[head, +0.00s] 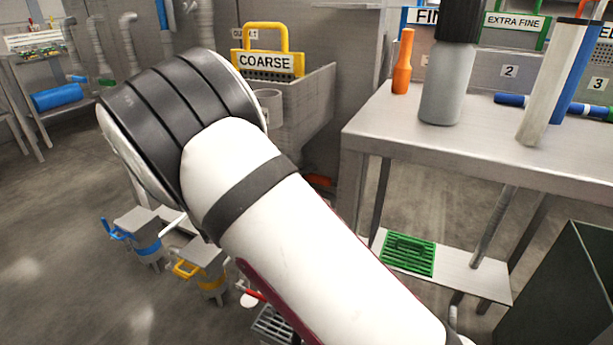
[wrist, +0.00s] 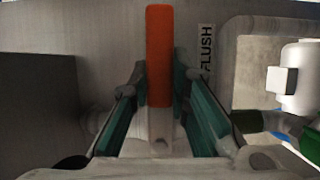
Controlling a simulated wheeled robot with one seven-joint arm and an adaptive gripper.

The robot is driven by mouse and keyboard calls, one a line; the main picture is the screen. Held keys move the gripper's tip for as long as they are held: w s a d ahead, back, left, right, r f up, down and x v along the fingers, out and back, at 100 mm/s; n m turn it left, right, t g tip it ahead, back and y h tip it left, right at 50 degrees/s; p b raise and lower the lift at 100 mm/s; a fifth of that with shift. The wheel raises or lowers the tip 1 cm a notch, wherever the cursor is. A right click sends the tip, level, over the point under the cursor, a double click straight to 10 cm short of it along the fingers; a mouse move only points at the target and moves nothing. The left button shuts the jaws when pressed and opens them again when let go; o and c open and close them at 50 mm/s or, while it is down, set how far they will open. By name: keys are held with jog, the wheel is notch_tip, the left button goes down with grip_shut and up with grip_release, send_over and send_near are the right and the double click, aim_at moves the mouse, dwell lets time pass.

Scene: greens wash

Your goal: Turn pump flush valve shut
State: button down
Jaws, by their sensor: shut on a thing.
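The flush valve's orange lever handle (wrist: 159,45) stands upright in the middle of the wrist view, along the picture's vertical. A FLUSH label (wrist: 207,52) is on the grey surface just right of it. My gripper (wrist: 159,88) has its green-padded fingers on either side of the handle's lower part and is shut on it. The valve's body under the handle is mostly hidden by the gripper. In the head view my own arm covers the gripper and the valve.
A steel table (head: 470,150) at right holds a grey bottle (head: 447,85) and an orange tool (head: 402,62). A yellow-handled COARSE basket (head: 266,62) stands at a sink behind my arm. Blue-banded (head: 146,240) and yellow-banded (head: 208,274) grey units stand low at left. Floor at far left is clear.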

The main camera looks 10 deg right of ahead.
jog(key=shift+f, duration=0.15)
jog(key=c, duration=1.5)
grip_release()
jog(key=v, duration=1.2)
jog(key=shift+a, duration=0.1)
